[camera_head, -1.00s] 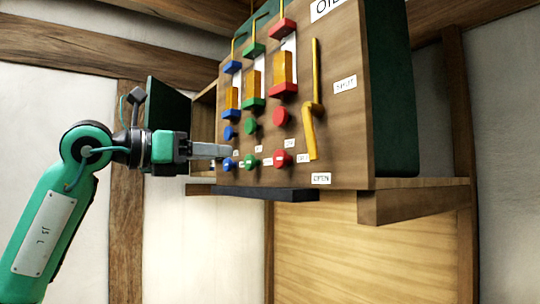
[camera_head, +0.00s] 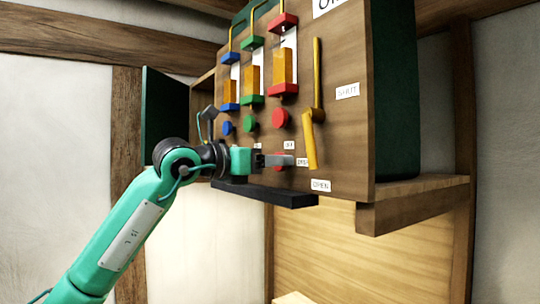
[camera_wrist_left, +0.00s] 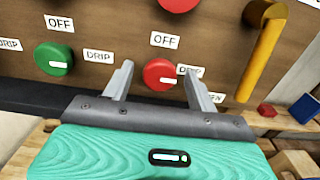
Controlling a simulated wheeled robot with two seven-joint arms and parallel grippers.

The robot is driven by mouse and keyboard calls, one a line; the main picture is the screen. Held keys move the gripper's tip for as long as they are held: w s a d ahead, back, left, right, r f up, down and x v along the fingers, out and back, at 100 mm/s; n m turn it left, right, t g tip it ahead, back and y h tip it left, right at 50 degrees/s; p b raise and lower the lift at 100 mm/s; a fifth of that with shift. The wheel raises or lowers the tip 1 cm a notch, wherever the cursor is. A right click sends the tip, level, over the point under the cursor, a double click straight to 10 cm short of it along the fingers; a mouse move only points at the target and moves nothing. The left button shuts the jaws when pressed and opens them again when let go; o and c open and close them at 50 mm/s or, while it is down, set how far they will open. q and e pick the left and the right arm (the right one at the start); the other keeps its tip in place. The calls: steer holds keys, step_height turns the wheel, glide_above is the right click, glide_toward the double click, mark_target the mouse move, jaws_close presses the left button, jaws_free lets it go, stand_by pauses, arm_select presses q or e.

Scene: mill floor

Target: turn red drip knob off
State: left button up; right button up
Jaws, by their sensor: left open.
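The red drip knob (camera_wrist_left: 160,74) is a round knob low on the wooden panel. Its white mark points right, toward a DRIP label (camera_wrist_left: 189,72); an OFF label (camera_wrist_left: 164,40) is above it. In the head view the red drip knob (camera_head: 279,167) is partly hidden by my gripper. My left gripper (camera_head: 288,160) is open in front of it. In the left wrist view the fingers of my left gripper (camera_wrist_left: 159,72) stand on either side of the knob; I cannot tell whether they touch it. My right gripper is not in view.
A green knob (camera_wrist_left: 53,58) sits to the left of the red one. A yellow lever (camera_head: 310,140) hangs close on the right. A larger red disc (camera_head: 280,118) is above. A dark ledge (camera_head: 262,194) juts out below the panel.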

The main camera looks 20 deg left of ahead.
arm_select(q)
steer(key=c, duration=0.9)
steer(key=shift+c, duration=0.3)
steer(key=shift+w+a+f+n+b, duration=0.1)
steer(key=shift+n+b, duration=3.8)
steer(key=shift+n, duration=0.55)
steer(key=shift+a+f+n+b, duration=0.1)
steer(key=shift+n+b, duration=3.75)
steer(key=shift+n, duration=0.6)
